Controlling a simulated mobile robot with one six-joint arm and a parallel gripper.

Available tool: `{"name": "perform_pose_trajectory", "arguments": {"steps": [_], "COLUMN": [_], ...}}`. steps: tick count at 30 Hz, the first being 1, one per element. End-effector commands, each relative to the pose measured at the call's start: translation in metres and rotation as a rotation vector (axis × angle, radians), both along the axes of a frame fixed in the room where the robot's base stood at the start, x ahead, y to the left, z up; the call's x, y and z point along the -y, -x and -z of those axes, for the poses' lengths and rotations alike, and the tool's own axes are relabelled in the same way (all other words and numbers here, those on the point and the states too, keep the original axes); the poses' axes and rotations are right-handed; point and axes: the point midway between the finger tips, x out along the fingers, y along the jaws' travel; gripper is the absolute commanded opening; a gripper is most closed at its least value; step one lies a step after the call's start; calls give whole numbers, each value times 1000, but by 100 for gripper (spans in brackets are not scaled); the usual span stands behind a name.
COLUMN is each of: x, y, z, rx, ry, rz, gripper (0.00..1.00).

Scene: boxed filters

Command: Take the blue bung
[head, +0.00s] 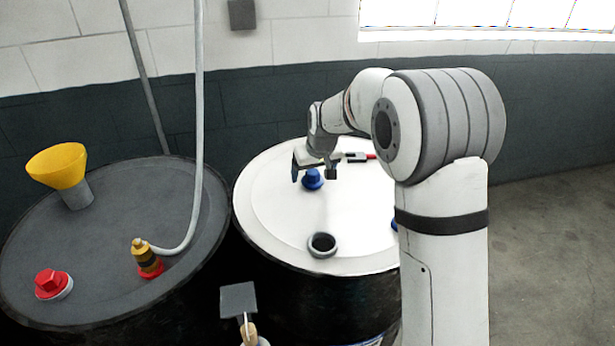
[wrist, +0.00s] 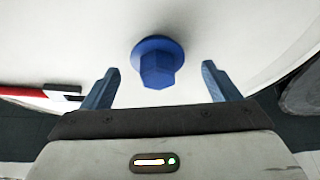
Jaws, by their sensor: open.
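The blue bung (head: 312,179) sits on the white drum top (head: 270,215), toward its back. It has a round flange and a faceted head, seen in the wrist view (wrist: 157,62). My gripper (head: 314,174) is open and empty above and around it in the head view. In the wrist view my two fingers (wrist: 158,88) point toward the bung, one to each side, with clear gaps and no contact. The bung lies slightly beyond the fingertips in that picture.
A red-and-black tool (head: 358,157) lies behind the gripper; a dark open bung hole (head: 322,244) is at the drum's front. A grey drum (head: 110,215) at left carries a yellow funnel (head: 58,165), red bung (head: 52,284) and brass fitting with hose (head: 146,257). Another blue item is partly hidden by my arm.

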Motion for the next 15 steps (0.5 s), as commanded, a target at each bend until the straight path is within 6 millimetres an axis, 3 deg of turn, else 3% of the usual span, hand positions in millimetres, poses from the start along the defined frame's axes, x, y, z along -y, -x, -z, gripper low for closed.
{"name": "perform_pose_trajectory", "arguments": {"steps": [4, 11, 15], "x": [-2, -2, -1], "y": [-6, -6, -6], "z": [13, 15, 15], "rx": [0, 2, 1], "ry": [0, 0, 0], "rz": [1, 1, 1], "gripper": [82, 82, 72]}}
